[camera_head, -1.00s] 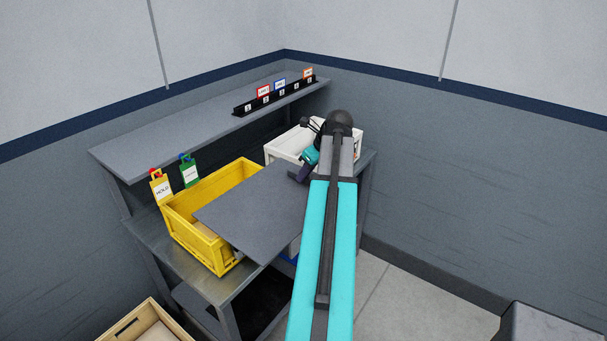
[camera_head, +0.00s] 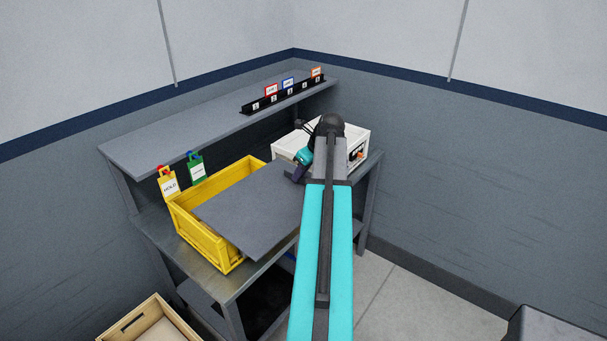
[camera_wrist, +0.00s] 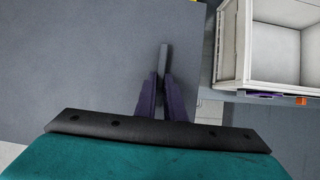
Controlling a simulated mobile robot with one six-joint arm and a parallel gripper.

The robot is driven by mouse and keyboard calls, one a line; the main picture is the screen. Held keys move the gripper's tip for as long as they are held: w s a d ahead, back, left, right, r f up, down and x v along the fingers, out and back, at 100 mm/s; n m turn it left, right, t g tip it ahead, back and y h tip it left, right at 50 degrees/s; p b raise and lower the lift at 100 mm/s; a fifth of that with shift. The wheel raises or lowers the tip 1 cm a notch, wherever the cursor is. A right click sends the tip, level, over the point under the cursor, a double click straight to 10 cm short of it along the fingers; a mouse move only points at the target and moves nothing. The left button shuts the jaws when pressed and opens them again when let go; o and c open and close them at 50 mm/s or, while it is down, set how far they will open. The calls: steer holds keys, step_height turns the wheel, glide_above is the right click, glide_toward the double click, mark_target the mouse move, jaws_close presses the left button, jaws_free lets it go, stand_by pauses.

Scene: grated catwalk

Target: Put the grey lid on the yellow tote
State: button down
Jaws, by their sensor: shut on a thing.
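The grey lid (camera_head: 258,212) is a flat dark grey panel held by my gripper (camera_head: 297,175) near its right side. It lies partly over the yellow tote (camera_head: 205,241), covering its right part in the head view, and overhangs the tote's front right. The tote's left and back inside are open to view. In the wrist view my gripper (camera_wrist: 164,92) is shut on a narrow grey upright handle on the lid (camera_wrist: 85,65). Whether the lid touches the tote's rim cannot be told.
A white bin (camera_head: 355,142) stands on the bench right behind my gripper. A shelf (camera_head: 190,128) with a black rail of tags (camera_head: 290,94) runs above. Yellow (camera_head: 168,184) and green (camera_head: 196,168) tags are at the tote's back left. A wooden crate (camera_head: 150,322) is at bottom left.

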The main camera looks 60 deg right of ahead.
mark_target(277, 171)
steer(key=shift+w+d+f+b, duration=0.1)
steer(key=shift+w+f+b, duration=0.3)
steer(key=shift+w, duration=0.4)
steer(key=shift+w+d+f+b, duration=0.1)
steer(key=shift+w+f+b, duration=0.35)
steer(key=shift+w, duration=0.4)
steer(key=shift+w+f+b, duration=0.35)
steer(key=shift+w+b, duration=0.05)
steer(key=shift+w, duration=0.4)
steer(key=shift+w+d+r+p, duration=0.15)
steer(key=shift+w+p, duration=0.45)
steer(key=shift+w, duration=1.7)
steer(key=shift+w+d+p, duration=0.15)
steer(key=shift+w+p, duration=0.2)
steer(key=shift+w, duration=1.5)
steer(key=shift+w+d+p, duration=0.1)
steer(key=shift+w+p, duration=0.2)
steer(key=shift+w, duration=1.5)
steer(key=shift+f, duration=0.5)
